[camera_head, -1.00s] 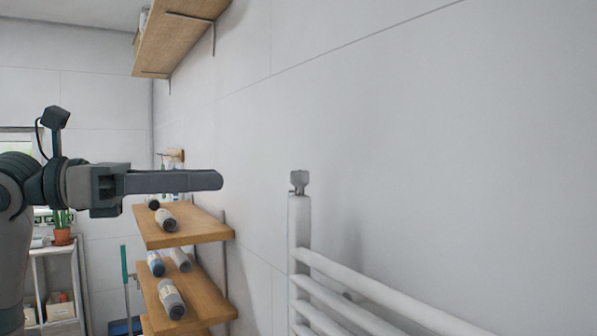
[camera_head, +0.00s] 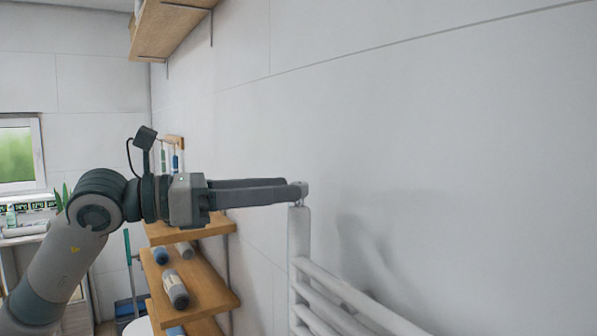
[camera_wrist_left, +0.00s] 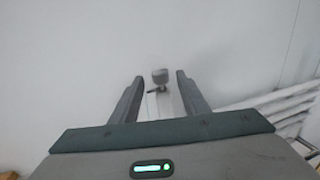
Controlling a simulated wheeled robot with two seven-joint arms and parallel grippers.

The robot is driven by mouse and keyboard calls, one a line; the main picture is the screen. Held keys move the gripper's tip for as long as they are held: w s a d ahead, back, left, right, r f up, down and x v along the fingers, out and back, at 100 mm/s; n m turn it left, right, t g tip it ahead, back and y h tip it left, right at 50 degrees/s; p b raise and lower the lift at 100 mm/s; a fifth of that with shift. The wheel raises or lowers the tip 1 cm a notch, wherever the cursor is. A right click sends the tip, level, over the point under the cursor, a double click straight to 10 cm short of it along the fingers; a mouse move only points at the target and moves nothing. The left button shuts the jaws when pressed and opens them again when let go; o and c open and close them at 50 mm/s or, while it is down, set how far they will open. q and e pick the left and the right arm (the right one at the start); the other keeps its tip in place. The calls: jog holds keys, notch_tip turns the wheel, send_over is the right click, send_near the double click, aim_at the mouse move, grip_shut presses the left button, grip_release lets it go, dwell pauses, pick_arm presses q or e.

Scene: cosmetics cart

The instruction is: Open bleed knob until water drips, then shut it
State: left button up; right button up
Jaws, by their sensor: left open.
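The bleed knob (camera_wrist_left: 160,76) is a small grey piece on top of the white towel radiator's upright (camera_head: 299,235). In the head view the knob (camera_head: 301,187) is partly hidden at the fingertips of my left gripper (camera_head: 292,190). In the left wrist view my left gripper (camera_wrist_left: 154,82) is open, with one finger on each side of the knob and gaps between them and it. I cannot tell whether a finger touches it. No water drops are visible. My right gripper is not in view.
White rungs (camera_head: 345,292) run from the upright toward the lower right, close to the wall (camera_head: 450,150). Wooden shelves (camera_head: 205,290) with several bottles stand behind and below my left arm. Another shelf (camera_head: 170,25) hangs at the upper left.

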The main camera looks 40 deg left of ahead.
aim_at(298, 182)
pick_arm(q)
jog(key=p+x, duration=0.2)
jog(key=x, duration=0.1)
jog(key=shift+r, duration=0.2)
jog(key=shift+w+d+f+p, duration=0.2)
jog(key=shift+w+d+p, duration=0.15)
jog(key=shift+w, duration=0.15)
jog(key=shift+c, duration=0.5)
grip_shut()
